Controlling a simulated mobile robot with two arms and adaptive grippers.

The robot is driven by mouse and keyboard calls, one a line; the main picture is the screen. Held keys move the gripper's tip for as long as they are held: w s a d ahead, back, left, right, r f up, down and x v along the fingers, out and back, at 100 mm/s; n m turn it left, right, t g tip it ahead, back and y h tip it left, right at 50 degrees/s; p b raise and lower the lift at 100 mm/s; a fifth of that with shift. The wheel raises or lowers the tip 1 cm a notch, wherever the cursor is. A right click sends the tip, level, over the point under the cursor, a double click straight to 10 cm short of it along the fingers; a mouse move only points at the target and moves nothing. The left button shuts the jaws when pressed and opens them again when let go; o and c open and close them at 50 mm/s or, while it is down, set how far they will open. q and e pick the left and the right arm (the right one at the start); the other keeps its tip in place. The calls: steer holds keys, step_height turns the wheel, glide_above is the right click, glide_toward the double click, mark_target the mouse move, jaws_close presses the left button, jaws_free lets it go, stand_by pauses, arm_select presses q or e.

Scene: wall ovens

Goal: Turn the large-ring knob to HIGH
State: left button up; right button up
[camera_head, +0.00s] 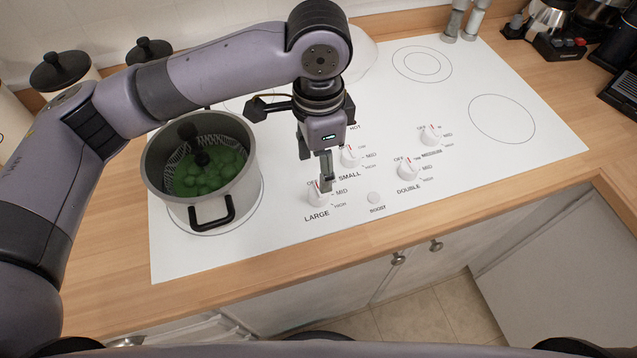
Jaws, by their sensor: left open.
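The large-ring knob (316,197) is a white dial with a red mark, above the printed word LARGE on the white cooktop (270,241). OFF, MID and HIGH are printed around it. Its red mark points up, close to OFF. My left gripper (326,187) comes down from above, open, with its fingers at the knob and hiding part of it. I cannot tell whether the fingers touch the knob. My right gripper is not in view.
A steel pot (253,165) with green contents stands at the left of the cooktop. The small knob (351,156), double knob (408,170) and medium knob (430,135) are close by. A boost button (374,198) sits to the right.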

mark_target(318, 189)
arm_select(q)
step_height(318, 189, down, 8)
steer(key=shift+r, duration=0.25)
steer(key=shift+c, duration=0.3)
steer(key=c, duration=1.1)
